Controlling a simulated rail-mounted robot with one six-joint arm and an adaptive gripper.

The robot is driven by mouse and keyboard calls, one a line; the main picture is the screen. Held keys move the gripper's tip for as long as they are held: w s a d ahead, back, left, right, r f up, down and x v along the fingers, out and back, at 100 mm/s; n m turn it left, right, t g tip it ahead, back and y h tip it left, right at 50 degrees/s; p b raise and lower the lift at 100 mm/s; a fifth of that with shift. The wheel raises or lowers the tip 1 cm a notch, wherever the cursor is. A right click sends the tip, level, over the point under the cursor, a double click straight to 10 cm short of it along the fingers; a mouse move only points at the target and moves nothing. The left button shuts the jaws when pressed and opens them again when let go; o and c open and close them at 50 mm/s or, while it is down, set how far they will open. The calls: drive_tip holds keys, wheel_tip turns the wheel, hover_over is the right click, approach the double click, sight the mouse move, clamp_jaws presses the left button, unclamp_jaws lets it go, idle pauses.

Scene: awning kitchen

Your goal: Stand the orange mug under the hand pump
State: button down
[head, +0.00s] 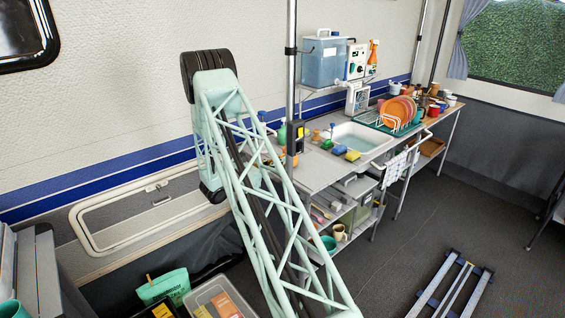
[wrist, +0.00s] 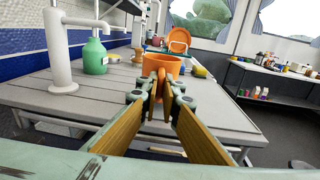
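In the wrist view the orange mug (wrist: 161,64) is upright, straight ahead of my gripper (wrist: 158,88). The two fingertips are close together, with a narrow orange strip, apparently the mug's handle, between them. The fingers hide the lower part of the mug, so I cannot tell whether it touches the counter. A white post with a round base and a spout pointing right, which looks like the hand pump (wrist: 60,55), stands left of the mug and apart from it. In the head view my arm hides the gripper, and I cannot make out the mug there.
A green bottle (wrist: 95,54) stands on the grey slatted counter (wrist: 75,98) between the pump and the mug. Farther along are a sink (head: 362,137), sponges and a dish rack (head: 398,117). A vertical pole (head: 291,75) rises near my arm.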

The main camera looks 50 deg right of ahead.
drive_tip(key=shift+w+d+f, duration=0.15)
drive_tip(key=shift+w+f, duration=0.2)
drive_tip(key=shift+w, duration=0.4)
drive_tip(key=shift+w+d+f+b, duration=0.1)
drive_tip(key=shift+w+d+b, duration=0.25)
drive_tip(key=shift+w, duration=1.1)
drive_tip(key=shift+w+d+b, duration=0.2)
drive_tip(key=shift+w+d, duration=0.1)
drive_tip(key=shift+w, duration=1.15)
drive_tip(key=shift+w+d+f+b, duration=0.1)
drive_tip(key=shift+w+d+b, duration=0.25)
drive_tip(key=shift+w, duration=1.1)
drive_tip(key=shift+f, duration=0.4)
drive_tip(key=c, duration=2.8)
unclamp_jaws()
drive_tip(key=shift+a, duration=0.1)
drive_tip(key=shift+w+a+r, duration=0.1)
drive_tip(key=shift+w+a, duration=0.25)
drive_tip(key=shift+a, duration=1.6)
drive_tip(key=shift+w+a+r, duration=0.1)
drive_tip(key=shift+w+a, duration=0.2)
drive_tip(key=shift+a, duration=1.65)
drive_tip(key=shift+w+a+r, duration=0.1)
drive_tip(key=shift+w+a, duration=0.25)
drive_tip(key=shift+a, duration=1.6)
